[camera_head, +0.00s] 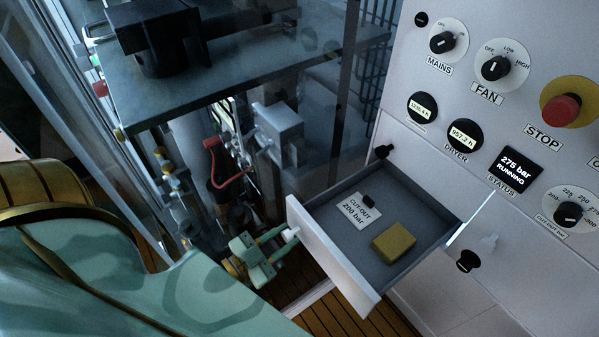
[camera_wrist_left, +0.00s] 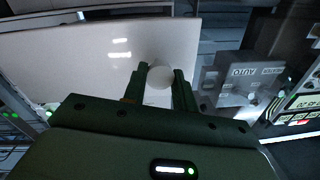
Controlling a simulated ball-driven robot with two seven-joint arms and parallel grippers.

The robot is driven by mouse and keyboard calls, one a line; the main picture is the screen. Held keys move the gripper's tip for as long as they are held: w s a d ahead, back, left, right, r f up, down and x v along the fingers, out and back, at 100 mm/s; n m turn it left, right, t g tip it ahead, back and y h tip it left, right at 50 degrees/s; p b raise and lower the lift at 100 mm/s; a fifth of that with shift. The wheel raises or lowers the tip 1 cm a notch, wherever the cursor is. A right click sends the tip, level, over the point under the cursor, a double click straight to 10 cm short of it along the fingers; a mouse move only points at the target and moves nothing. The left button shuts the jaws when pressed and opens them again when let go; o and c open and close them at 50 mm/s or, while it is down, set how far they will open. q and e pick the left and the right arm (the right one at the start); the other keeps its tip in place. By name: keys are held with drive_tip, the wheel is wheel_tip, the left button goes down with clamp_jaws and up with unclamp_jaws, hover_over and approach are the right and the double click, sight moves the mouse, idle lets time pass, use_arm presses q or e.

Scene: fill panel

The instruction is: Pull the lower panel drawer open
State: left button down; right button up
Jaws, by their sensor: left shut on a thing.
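The lower panel drawer (camera_head: 333,258) stands out from the white panel, its grey inside showing in the head view. My left gripper (camera_head: 285,238) is at the outer side of the drawer front, shut on the drawer's white knob (camera_head: 291,233). In the left wrist view the gripper's fingers (camera_wrist_left: 159,86) sit on both sides of the round knob (camera_wrist_left: 158,77), against the white drawer front (camera_wrist_left: 85,65). My right gripper is not seen.
The panel above carries a MAINS switch (camera_head: 443,42), a FAN switch (camera_head: 495,67), a red STOP button (camera_head: 561,110) and a status display (camera_head: 520,171). A glass-sided machine with pipes and a grey shelf (camera_head: 230,75) stands left of the drawer. Wooden slatted floor (camera_head: 330,318) shows below.

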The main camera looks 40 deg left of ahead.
use_arm(q)
drive_tip(key=shift+s, duration=0.6)
drive_tip(key=c, duration=1.1)
unclamp_jaws()
drive_tip(key=shift+a, duration=0.1)
drive_tip(key=shift+s, duration=0.1)
drive_tip(key=b+v, duration=0.2)
drive_tip(key=v, duration=1.4)
drive_tip(key=shift+s+r, duration=0.15)
